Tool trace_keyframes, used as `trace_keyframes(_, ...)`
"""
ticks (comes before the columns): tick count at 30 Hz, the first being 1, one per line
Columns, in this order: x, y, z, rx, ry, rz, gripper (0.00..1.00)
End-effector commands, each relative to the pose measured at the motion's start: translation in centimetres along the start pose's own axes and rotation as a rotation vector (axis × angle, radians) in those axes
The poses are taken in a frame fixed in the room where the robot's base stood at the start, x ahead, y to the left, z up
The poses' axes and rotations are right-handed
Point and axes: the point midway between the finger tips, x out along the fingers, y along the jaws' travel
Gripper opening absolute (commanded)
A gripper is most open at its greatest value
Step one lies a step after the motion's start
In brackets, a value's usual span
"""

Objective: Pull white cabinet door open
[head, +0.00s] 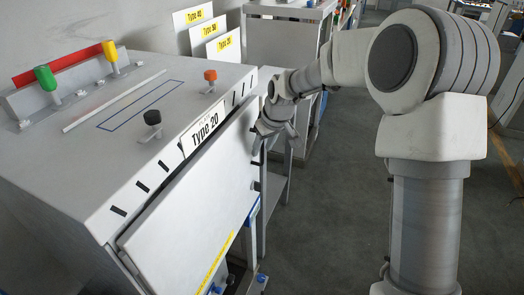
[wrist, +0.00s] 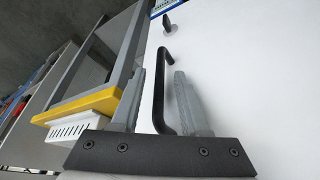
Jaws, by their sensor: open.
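The white cabinet door (head: 195,200) is the front panel of a white cabinet (head: 85,165) labelled "Type 20". A narrow dark gap shows between the door's upper edge and the cabinet body. In the wrist view the door (wrist: 250,80) fills the right side and carries a black bar handle (wrist: 161,85). My gripper (wrist: 159,75) is open, with one finger on each side of the handle; whether either finger touches it I cannot tell. In the head view my gripper (head: 262,137) is at the door's far right end, and the handle is hidden.
Knobs and levers, including a green one (head: 46,78), stand on the cabinet top. Another grey cabinet (head: 280,45) is behind. White "Type" signs (head: 223,45) lean at the back. A yellow-edged frame (wrist: 90,103) lies left of my fingers. Grey floor (head: 335,200) to the right is clear.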

Motion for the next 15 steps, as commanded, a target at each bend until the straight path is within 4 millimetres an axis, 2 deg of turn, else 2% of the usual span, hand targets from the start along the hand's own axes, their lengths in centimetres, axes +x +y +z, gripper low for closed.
trace_keyframes(4,1.27,-0.04,0.02,-0.001,-0.001,0.0,0.45)
trace_keyframes(14,1.51,0.01,-0.01,0.0,0.0,0.001,0.45)
trace_keyframes(15,1.51,0.01,-0.01,0.0,0.0,0.001,0.38)
